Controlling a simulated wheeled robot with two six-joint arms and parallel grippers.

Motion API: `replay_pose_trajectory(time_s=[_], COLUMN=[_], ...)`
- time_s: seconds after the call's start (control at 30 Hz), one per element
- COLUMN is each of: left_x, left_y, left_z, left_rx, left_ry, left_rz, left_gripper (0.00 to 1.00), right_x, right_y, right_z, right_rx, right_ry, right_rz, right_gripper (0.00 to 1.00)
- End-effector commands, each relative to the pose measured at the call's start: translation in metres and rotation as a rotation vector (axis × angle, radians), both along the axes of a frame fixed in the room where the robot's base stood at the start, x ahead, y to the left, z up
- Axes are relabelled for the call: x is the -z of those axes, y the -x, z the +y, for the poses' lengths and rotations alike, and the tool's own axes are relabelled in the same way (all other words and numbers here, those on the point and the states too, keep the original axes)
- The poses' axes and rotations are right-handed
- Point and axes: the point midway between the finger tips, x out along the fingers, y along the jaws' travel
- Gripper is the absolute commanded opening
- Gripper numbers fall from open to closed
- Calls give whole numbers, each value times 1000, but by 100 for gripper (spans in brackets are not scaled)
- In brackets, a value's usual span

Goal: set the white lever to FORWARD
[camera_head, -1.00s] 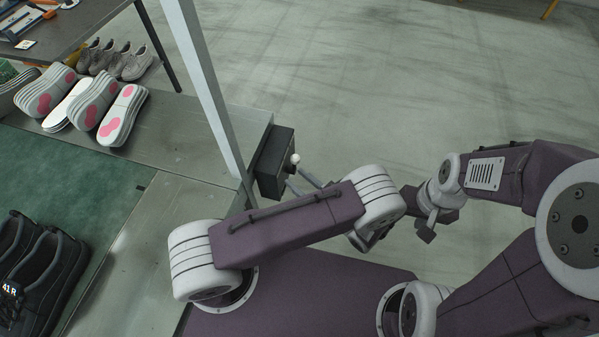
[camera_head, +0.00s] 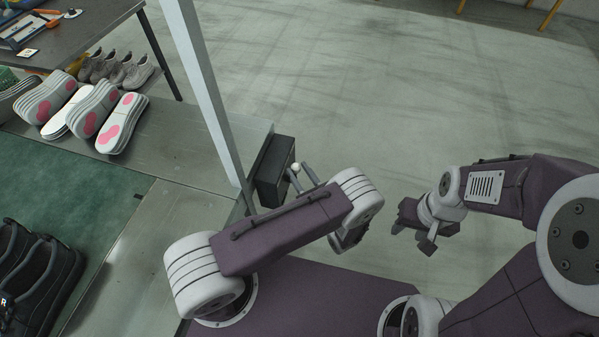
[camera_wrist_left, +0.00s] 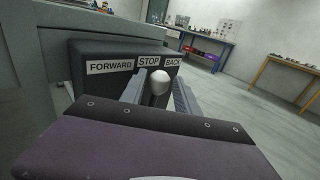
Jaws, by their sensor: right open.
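The white lever knob (camera_wrist_left: 158,82) stands in front of the dark control box (camera_wrist_left: 90,65), under the STOP label (camera_wrist_left: 149,61). The FORWARD label (camera_wrist_left: 110,66) is to its left and the BACK label (camera_wrist_left: 173,61) to its right. In the head view the knob (camera_head: 297,167) is at the right side of the box (camera_head: 274,172). My left gripper (camera_head: 300,175) is open, with one finger on each side of the knob; contact cannot be told. It also shows in the left wrist view (camera_wrist_left: 159,90). My right gripper (camera_head: 412,238) is open and empty, away from the box.
A light post (camera_head: 205,90) rises beside the box at the edge of the metal line (camera_head: 170,225). Shoe soles (camera_head: 122,123) and black shoes (camera_head: 35,275) are on the left. The floor (camera_head: 400,90) beyond the box is clear.

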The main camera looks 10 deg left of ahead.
Motion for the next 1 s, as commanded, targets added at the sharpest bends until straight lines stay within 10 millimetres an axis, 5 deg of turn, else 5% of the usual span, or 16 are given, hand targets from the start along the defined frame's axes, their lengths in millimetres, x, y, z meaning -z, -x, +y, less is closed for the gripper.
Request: replay_pose_trajectory(time_s=[0.17,0.3,1.0], left_x=[0,0,0], left_y=[0,0,0], left_z=[0,0,0], left_rx=[0,0,0], left_ry=[0,0,1], left_rz=[0,0,1], left_gripper=[35,0,0], right_x=[0,0,0], right_y=[0,0,0], right_z=[0,0,0], right_rx=[0,0,0], right_ry=[0,0,0], right_rz=[0,0,0], right_gripper=[43,43,43])
